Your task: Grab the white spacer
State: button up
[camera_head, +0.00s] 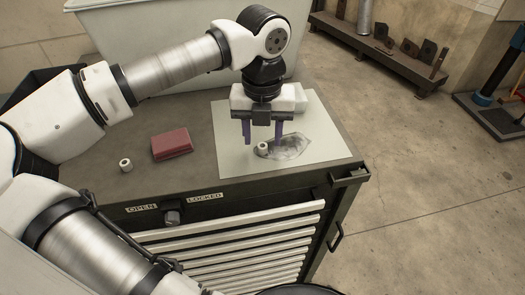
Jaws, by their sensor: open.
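A small white spacer (263,148), a short ring with a dark hole, lies on the pale sheet (235,168) on top of the cabinet. A second, similar white ring (125,165) sits on the bare cabinet top to the left. My gripper (262,137) is open and empty. It points down above the sheet, with its two dark fingers over and slightly behind the spacer in the picture. I cannot tell the exact height gap between the fingertips and the spacer.
A grey, crumpled-looking flat patch (290,147) lies right beside the spacer on the sheet. A dark red block (171,146) lies left of the sheet. The cabinet (215,185) has a front edge close by. A large pale bin (150,45) stands behind.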

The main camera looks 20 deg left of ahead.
notch_tip(320, 180, down, 2)
jog(key=shift+f, duration=0.1)
grip_shut()
dwell(0.4)
